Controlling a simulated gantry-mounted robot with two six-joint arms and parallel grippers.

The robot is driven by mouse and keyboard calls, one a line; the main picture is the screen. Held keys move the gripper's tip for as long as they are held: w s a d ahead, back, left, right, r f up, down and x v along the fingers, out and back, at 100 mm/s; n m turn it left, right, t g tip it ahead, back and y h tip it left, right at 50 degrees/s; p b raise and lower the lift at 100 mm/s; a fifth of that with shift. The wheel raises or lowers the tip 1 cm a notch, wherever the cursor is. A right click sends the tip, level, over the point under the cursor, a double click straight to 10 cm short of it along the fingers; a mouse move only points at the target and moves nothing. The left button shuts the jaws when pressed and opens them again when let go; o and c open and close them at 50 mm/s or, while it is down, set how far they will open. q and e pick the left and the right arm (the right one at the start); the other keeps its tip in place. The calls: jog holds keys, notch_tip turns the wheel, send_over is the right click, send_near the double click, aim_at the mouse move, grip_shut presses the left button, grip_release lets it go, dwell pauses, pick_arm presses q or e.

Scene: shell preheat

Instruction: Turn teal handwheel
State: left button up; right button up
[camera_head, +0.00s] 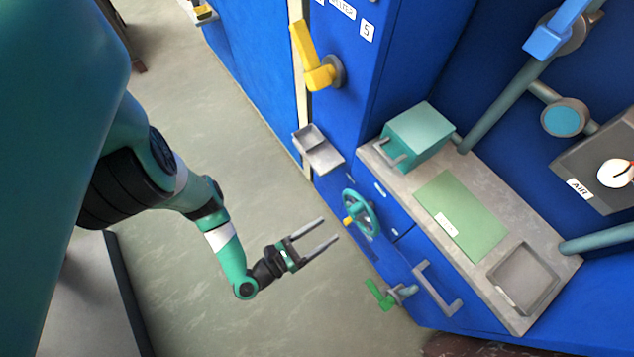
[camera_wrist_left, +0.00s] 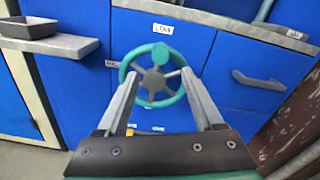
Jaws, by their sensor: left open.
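The teal handwheel (camera_head: 358,212) is mounted on the blue cabinet front, with a grey hub and spokes and a teal knob on its rim. It shows face-on in the left wrist view (camera_wrist_left: 157,75), seen between the fingers, with the knob at its upper right. A label reading "LOAD" is above it. My left gripper (camera_head: 330,230) is open and empty, its two fingers pointing at the wheel. In the head view it is left of and slightly below the wheel, apart from it. My right gripper is not in view.
A green valve handle (camera_head: 380,294) is below the wheel, and a grey drawer handle (camera_head: 437,288) is to its right. A grey tray (camera_head: 318,147) juts out above left. A yellow lever (camera_head: 318,72) is higher up. The floor (camera_head: 220,130) left of the cabinet is clear.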

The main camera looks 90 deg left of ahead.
pick_arm(q)
jog(key=shift+s+d, duration=0.3)
jog(key=shift+s, duration=0.35)
